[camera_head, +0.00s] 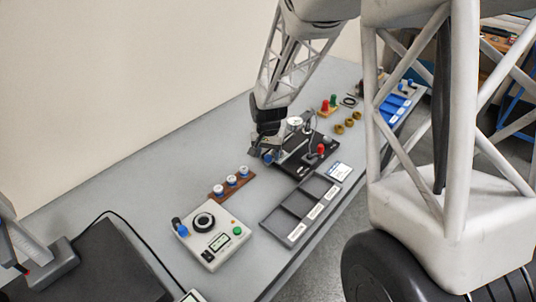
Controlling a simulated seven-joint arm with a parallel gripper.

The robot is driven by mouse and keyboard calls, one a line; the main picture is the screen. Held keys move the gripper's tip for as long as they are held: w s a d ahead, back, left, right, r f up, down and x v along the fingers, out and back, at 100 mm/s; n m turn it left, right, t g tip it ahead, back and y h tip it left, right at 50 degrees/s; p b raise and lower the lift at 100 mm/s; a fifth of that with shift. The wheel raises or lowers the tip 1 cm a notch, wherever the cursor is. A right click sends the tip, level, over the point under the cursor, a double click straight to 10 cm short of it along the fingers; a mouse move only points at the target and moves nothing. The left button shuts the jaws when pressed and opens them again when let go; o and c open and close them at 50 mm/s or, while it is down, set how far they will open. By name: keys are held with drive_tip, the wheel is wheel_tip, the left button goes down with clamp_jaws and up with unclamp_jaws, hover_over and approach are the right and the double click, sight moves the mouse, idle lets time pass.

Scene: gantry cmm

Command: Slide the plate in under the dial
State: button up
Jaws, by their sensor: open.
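A round white-faced dial (294,122) stands over a black base (296,170) in the middle of the bench. The base carries a red knob (321,149) near its front right edge. My gripper (262,153) is open at the base's left end, beside the dial and low over the bench. A small blue part (268,158) shows right by the fingers; I cannot tell whether they touch it. I cannot pick out the plate for certain, as the arm and fingers hide part of the base and the space under the dial.
A grey compartment tray (301,209) lies in front of the base. A brown rack with white-topped pieces (231,181) and a light control box (213,235) stand left of it. Red and green pieces (329,104), brass rings (349,122) and a blue tray (398,105) lie behind right.

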drive_tip(key=shift+f, duration=0.4)
drive_tip(key=shift+c, duration=0.5)
drive_tip(key=c, duration=0.8)
drive_tip(key=shift+w+d, duration=1.65)
drive_tip(key=shift+w, duration=0.05)
drive_tip(key=o, duration=0.9)
